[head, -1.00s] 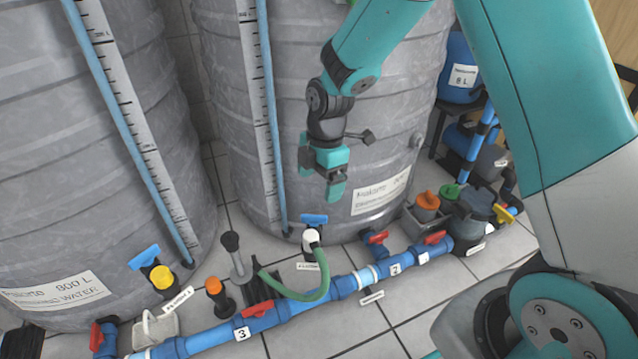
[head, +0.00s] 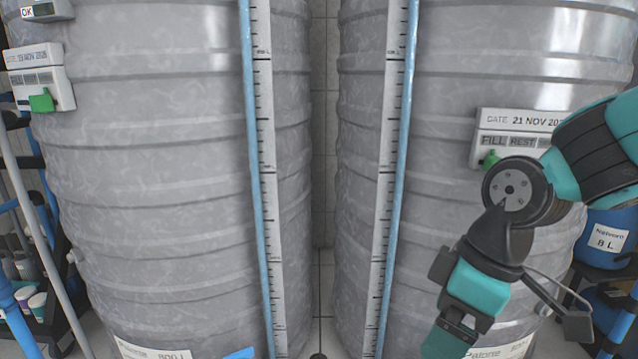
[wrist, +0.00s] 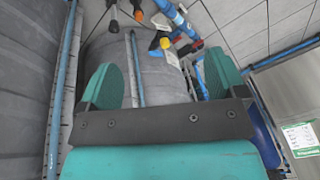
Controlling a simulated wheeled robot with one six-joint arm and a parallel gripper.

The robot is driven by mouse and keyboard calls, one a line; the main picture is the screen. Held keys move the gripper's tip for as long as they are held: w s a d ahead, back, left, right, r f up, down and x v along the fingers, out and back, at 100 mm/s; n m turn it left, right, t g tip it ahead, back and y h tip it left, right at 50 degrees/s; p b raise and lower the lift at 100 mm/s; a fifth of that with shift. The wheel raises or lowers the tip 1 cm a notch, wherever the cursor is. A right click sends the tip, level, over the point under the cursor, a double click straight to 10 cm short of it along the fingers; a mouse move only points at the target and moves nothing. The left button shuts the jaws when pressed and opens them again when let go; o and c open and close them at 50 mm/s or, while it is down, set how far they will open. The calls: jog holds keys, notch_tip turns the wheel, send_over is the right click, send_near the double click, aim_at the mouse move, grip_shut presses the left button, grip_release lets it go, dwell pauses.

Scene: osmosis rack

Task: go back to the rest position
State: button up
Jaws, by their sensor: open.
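My gripper (head: 450,338) hangs at the lower right of the head view, in front of the right grey tank (head: 520,60), pointing down and to the left. In the wrist view my gripper (wrist: 160,88) shows two teal fingers spread wide apart with nothing held between them. Beyond the fingers, the wrist view shows a grey tank (wrist: 165,85) with a blue tube and the floor pipework. My arm comes in from the right edge of the head view.
A second grey tank (head: 150,180) stands at the left, with a narrow tiled gap (head: 322,200) between the two. A date panel (head: 515,135) sits on the right tank. A blue 8 L container (head: 605,240) stands at the far right; a shelf with cups (head: 35,300) is at the left.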

jog(key=s+r+m+p, duration=0.3)
jog(key=s+r+m, duration=0.3)
jog(key=s, duration=0.4)
notch_tip(320, 180, up, 38)
jog(key=n+p, duration=0.1)
jog(key=p, duration=3.5)
jog(key=shift+w+a+f+y+p, duration=0.15)
jog(key=shift+w+a+y+p, duration=0.05)
jog(key=shift+a+y+p, duration=0.2)
